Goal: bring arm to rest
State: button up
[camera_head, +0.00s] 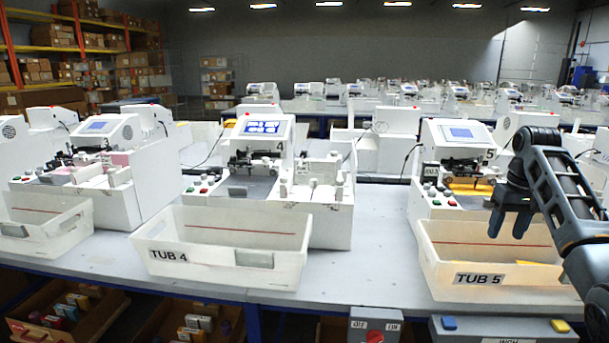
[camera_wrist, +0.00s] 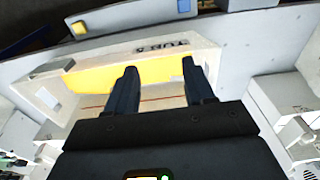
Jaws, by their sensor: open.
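My gripper (camera_head: 510,222) is at the right of the head view, pointing down over the white tub labelled TUB 5 (camera_head: 480,279). In the wrist view my gripper (camera_wrist: 160,80) shows two dark fingers spread apart with nothing between them. Tub 5 also shows in the wrist view (camera_wrist: 85,75), beyond and below the fingers, with a yellow tint on one inner wall. My arm reaches in from the right edge of the head view and hides the tub's right end. The part of the tub floor under my gripper is hidden in the wrist view.
The machine numbered 5 (camera_head: 458,133) stands just behind my gripper. TUB 4 (camera_head: 215,262) sits to the left before machine 4 (camera_head: 262,128). Bare table (camera_head: 370,265) lies between the tubs. Control boxes (camera_head: 375,325) hang at the front edge.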

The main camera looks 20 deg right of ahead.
jog(key=w+a+f+n+t, duration=0.1)
jog(key=w+a+f+t, duration=0.25)
jog(key=a+f, duration=1.55)
jog(key=s+a+f+t, duration=0.1)
jog(key=s+a+f, duration=0.2)
jog(key=a, duration=0.3)
jog(key=s+a+f+n+t, duration=0.1)
jog(key=s+a+f, duration=0.1)
jog(key=a+f, duration=0.25)
jog(key=s+a+f+t, duration=0.2)
jog(key=s+a+f, duration=0.1)
jog(key=a, duration=0.4)
jog(key=s+a+r+n+t+h+b, duration=0.1)
jog(key=s+a+r, duration=0.1)
jog(key=s+a, duration=0.45)
jog(key=s+a+r+t, duration=0.2)
jog(key=s+a, duration=0.1)
jog(key=s, duration=0.7)
jog(key=s+a+r+n+t+y, duration=0.1)
jog(key=s+r+n+t, duration=0.2)
jog(key=s+r, duration=1.3)
notch_tip(320, 180, up, 2)
jog(key=shift+a+r, duration=0.25)
jog(key=shift+t, duration=0.25)
